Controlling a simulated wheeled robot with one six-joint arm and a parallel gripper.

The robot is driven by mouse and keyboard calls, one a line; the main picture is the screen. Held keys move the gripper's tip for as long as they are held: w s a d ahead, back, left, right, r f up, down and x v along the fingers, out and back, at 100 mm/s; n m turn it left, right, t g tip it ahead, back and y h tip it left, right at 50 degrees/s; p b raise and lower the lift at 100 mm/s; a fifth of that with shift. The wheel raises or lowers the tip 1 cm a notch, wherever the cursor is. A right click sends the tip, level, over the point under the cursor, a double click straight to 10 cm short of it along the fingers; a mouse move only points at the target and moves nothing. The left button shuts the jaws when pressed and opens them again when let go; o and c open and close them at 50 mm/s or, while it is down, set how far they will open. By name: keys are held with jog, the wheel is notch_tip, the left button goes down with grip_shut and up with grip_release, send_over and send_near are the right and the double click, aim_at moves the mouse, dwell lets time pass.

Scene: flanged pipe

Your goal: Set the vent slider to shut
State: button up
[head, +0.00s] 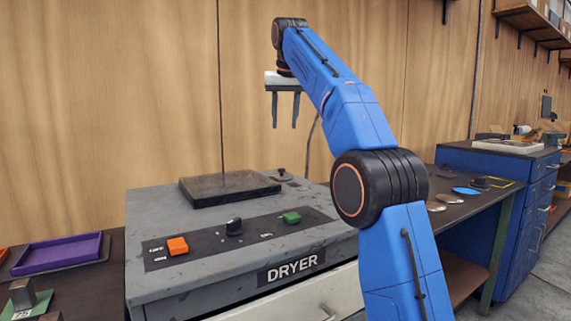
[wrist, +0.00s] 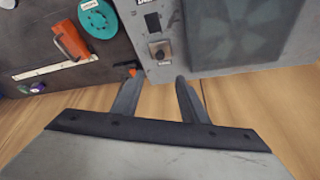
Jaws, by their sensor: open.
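The grey dryer (head: 230,285) stands in front of me. On its top at the back right is a small dark knob (head: 282,174) on a plate. The wrist view shows a similar knob (wrist: 160,51) beside a dark rectangle (wrist: 153,22), near the dryer's edge. This may be the vent slider, but its lettering is too small to read, so I cannot tell its setting. My gripper (head: 285,125) is open and empty, pointing down, well above the dryer's back right. In the wrist view its fingers (wrist: 157,82) appear just below the knob, apart from it.
The front panel carries an orange control (head: 178,246), a black knob (head: 234,227) and a green control (head: 291,217). A dark raised plate (head: 230,188) lies on the dryer's top. A wooden wall (head: 165,90) stands behind. A purple tray (head: 58,252) is at left.

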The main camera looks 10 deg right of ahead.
aim_at(282, 169)
jog(key=x, duration=1.7)
jog(key=shift+f, duration=0.15)
jog(key=shift+c, duration=0.2)
jog(key=shift+s, duration=0.1)
grip_shut()
